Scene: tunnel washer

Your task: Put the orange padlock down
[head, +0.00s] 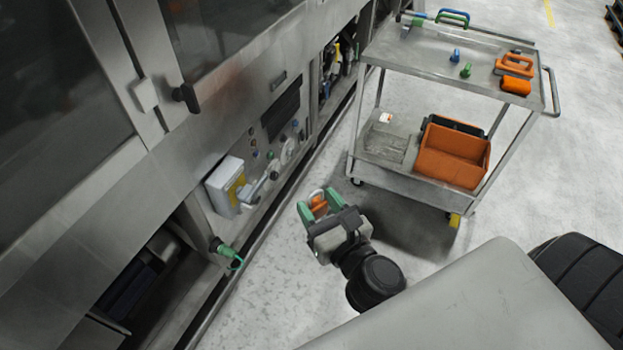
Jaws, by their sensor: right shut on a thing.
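The orange padlock (319,207) is between the green fingertips of my right gripper (318,204). Its pale shackle shows just beyond the fingers. The gripper is shut on it and holds it up, apart from the cart and the machine. Part of the padlock's body is hidden by the fingers. My left gripper is not in view.
A steel cart (430,63) stands at the upper right. An orange hasp-like piece (514,66), an orange block (516,86) and small blue and green padlocks lie on top. An orange bin (452,155) sits on its lower shelf. The machine (215,140) fills the left.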

